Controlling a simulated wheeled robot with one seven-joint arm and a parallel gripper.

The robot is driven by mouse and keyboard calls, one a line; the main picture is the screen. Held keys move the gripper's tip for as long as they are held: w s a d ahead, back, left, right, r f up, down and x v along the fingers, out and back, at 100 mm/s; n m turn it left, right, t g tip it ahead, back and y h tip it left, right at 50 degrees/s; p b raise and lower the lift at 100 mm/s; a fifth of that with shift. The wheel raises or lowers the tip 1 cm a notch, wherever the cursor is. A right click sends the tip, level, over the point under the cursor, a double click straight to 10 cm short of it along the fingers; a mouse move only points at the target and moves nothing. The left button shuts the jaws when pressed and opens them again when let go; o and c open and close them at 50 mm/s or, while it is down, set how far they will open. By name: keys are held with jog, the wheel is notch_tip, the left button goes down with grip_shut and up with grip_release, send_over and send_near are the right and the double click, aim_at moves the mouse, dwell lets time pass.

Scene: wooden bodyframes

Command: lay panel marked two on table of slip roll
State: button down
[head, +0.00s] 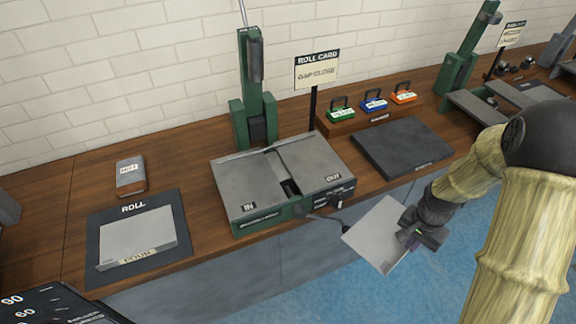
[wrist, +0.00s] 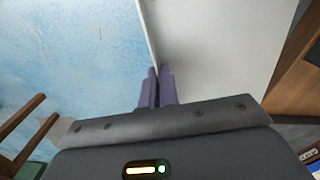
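My gripper (head: 408,238) is at the right, over the blue floor in front of the bench. It is shut on the edge of a flat grey panel (head: 376,232), which hangs tilted just off the bench's front edge. In the wrist view the purple fingers (wrist: 157,88) pinch the edge of the panel (wrist: 215,45). No number shows on this panel. The slip roll (head: 290,180) stands on the bench to the left of my gripper, with flat grey table plates marked IN and OUT. The held panel is close to its OUT side, apart from its top.
A grey panel (head: 140,240) with a label lies on the dark ROLL mat (head: 170,203) at left. A dark slab (head: 402,148) lies right of the slip roll. Behind are a ROLL CARD sign (head: 316,70) and three coloured tagged blocks (head: 374,104). A tall green post rises behind the roll.

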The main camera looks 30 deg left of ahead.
jog(key=w+d+f+n, duration=0.1)
jog(key=d+f+n, duration=0.1)
jog(key=f, duration=0.4)
jog(key=w+d+f+n, duration=0.1)
jog(key=d+f+n, duration=0.1)
jog(key=d+f, duration=0.2)
notch_tip(320, 180, down, 2)
jog(key=shift+w+d+f, duration=0.1)
jog(key=shift+w+d, duration=0.1)
jog(key=shift+d, duration=0.2)
jog(key=shift+d, duration=0.1)
